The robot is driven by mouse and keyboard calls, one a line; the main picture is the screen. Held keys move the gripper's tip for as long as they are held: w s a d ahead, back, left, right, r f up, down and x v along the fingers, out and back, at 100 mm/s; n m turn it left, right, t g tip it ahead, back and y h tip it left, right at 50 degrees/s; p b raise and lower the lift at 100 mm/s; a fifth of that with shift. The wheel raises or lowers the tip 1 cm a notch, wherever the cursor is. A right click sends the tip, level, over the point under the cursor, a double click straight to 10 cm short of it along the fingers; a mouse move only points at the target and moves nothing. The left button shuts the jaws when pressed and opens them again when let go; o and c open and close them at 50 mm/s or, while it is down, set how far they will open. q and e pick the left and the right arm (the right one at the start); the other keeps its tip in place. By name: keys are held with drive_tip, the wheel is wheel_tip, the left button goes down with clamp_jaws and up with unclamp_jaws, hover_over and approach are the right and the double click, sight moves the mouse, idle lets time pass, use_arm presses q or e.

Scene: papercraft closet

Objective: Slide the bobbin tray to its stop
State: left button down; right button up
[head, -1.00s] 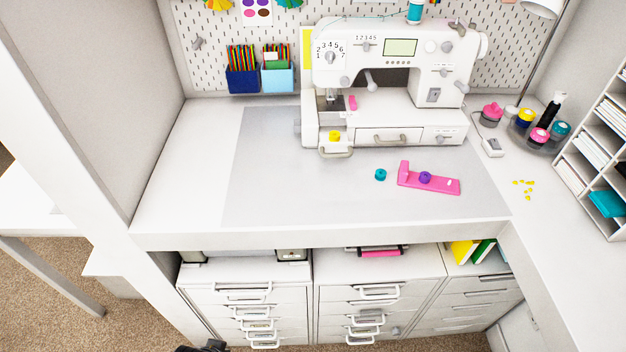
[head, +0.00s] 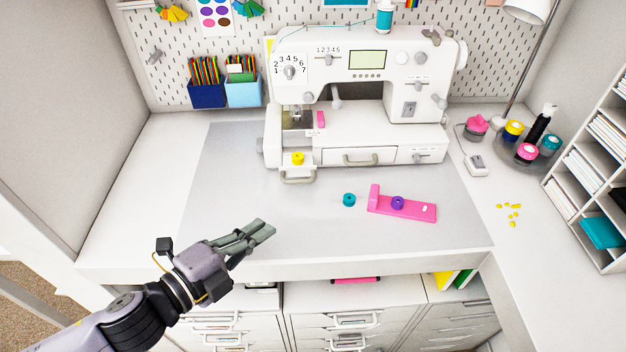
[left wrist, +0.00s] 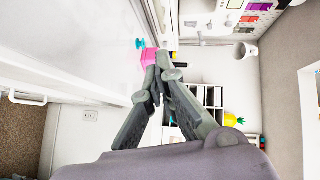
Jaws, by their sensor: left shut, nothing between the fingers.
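A small white tray (head: 299,170) with a grey handle sticks out at the front left of the sewing machine base, a yellow bobbin (head: 297,158) on it. A pink L-shaped piece (head: 415,210) with a purple bobbin (head: 397,203) lies on the mat, a teal bobbin (head: 349,200) left of it. The pink piece (left wrist: 149,58) and teal bobbin (left wrist: 140,43) also show in the left wrist view. My left gripper (head: 268,229) is shut and empty over the mat's front part, nearer me than the tray and apart from it. My right gripper is not in view.
The sewing machine (head: 365,85) stands at the back of the table. A grey mat (head: 225,190) covers the middle, mostly clear. Jars on a round tray (head: 525,160), yellow bits (head: 509,208) and a paper shelf (head: 590,175) are at the right. Drawer units stand below the front edge.

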sight(298, 169)
use_arm(q)
drive_tip(key=shift+w+d+r, duration=0.1)
drive_tip(key=shift+d, duration=0.15)
drive_tip(key=x, duration=0.1)
drive_tip(key=p+x, duration=0.2)
drive_tip(key=x, duration=0.1)
drive_tip(key=shift+w+d+r, duration=0.1)
drive_tip(key=shift+d+r, duration=0.05)
drive_tip(key=shift+r, duration=0.15)
drive_tip(key=p+x, duration=0.1)
drive_tip(key=x, duration=0.3)
drive_tip(key=shift+f, duration=0.15)
drive_tip(key=w, duration=0.1)
drive_tip(key=w+p, duration=0.1)
drive_tip(key=shift+w+d+f, duration=0.15)
drive_tip(key=shift+w+f, duration=0.1)
drive_tip(key=shift+f, duration=0.1)
drive_tip(key=shift+w+f, duration=0.15)
drive_tip(key=shift+w, duration=0.45)
drive_tip(key=shift+w+f, duration=0.15)
drive_tip(key=shift+w, duration=0.05)
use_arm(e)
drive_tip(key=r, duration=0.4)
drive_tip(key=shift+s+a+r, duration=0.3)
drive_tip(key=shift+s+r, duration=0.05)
use_arm(q)
drive_tip(key=shift+p, duration=0.3)
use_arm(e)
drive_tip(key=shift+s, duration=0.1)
